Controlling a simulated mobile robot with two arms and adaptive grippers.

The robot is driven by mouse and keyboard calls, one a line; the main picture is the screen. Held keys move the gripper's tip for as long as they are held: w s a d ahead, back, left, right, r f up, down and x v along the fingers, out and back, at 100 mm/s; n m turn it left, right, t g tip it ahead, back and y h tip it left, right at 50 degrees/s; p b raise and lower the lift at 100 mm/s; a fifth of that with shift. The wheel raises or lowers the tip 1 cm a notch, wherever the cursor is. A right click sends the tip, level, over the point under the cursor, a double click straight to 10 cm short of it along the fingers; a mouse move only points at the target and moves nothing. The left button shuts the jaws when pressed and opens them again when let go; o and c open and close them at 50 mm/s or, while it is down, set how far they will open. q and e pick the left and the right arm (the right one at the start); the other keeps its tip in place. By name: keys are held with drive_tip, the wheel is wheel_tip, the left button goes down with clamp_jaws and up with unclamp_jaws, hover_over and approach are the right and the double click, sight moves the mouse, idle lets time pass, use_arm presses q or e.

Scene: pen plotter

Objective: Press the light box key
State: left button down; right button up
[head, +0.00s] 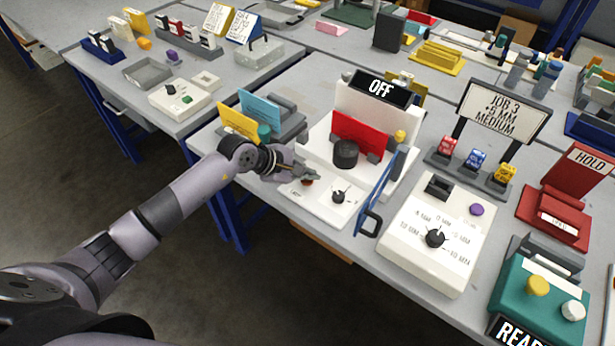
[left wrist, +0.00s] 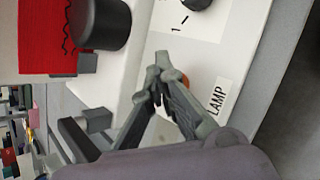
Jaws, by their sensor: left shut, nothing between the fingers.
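The light box (head: 372,100) is a white unit with an "OFF" sign, a red card (head: 360,135), a black cylinder (head: 345,153) and a low white front panel (head: 322,208). Its key is a small orange-red button (head: 307,182) at the panel's left. In the left wrist view the key (left wrist: 185,80) shows beside the "LAMP" label (left wrist: 217,97), partly hidden by a finger. My left gripper (head: 312,175) is shut and empty, its tips just over the panel close to the key. It also shows in the left wrist view (left wrist: 163,62). I cannot tell whether it touches the key.
A black dial (head: 338,197) is right of the key. Yellow and blue cards (head: 260,108) stand behind my left wrist. A white dial box (head: 437,235) is further right.

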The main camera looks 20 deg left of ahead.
sight(308, 182)
use_arm(q)
drive_tip(key=shift+r, duration=0.1)
drive_tip(key=shift+r+p, duration=1.7)
drive_tip(key=shift+r, duration=1.3)
